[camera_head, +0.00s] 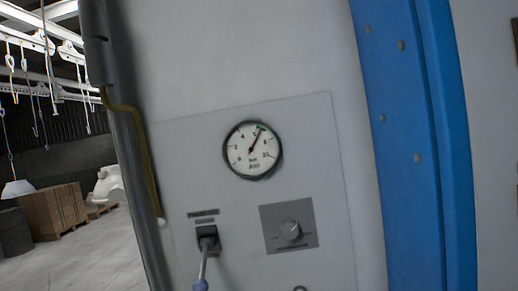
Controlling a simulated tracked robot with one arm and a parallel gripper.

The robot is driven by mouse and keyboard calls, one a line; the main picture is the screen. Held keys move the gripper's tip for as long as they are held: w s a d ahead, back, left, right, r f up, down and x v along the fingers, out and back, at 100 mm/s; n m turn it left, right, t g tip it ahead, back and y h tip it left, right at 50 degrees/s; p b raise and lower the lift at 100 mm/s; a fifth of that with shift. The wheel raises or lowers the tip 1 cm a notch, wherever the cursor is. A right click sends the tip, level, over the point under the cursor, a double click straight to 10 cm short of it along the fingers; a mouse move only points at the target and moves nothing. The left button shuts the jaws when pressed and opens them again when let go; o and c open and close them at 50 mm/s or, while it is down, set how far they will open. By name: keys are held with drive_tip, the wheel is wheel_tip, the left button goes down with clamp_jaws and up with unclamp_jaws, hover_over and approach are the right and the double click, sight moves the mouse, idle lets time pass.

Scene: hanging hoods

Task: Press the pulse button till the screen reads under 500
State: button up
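A light grey control panel (180,150) is set on a pale wall and fills the middle of the view, tilted slightly. A round white dial gauge (252,150) sits high on it, its dark red needle pointing up and a little right, near a small green mark. Its numbers are too small to read. Below left is a black square switch or button (208,236) under small dark labels. A thin pale rod with a bluish end (202,270) meets it from below; I cannot tell whether it is a lever or a tool. No digital screen shows. My gripper's fingers are not seen.
A grey plate with a rotary knob (289,230) is right of the black switch. A blue upright beam (415,140) stands at the right. At left are a dark pipe (127,150) with a yellow cable, hanging hooks, cardboard boxes (52,210) and open floor.

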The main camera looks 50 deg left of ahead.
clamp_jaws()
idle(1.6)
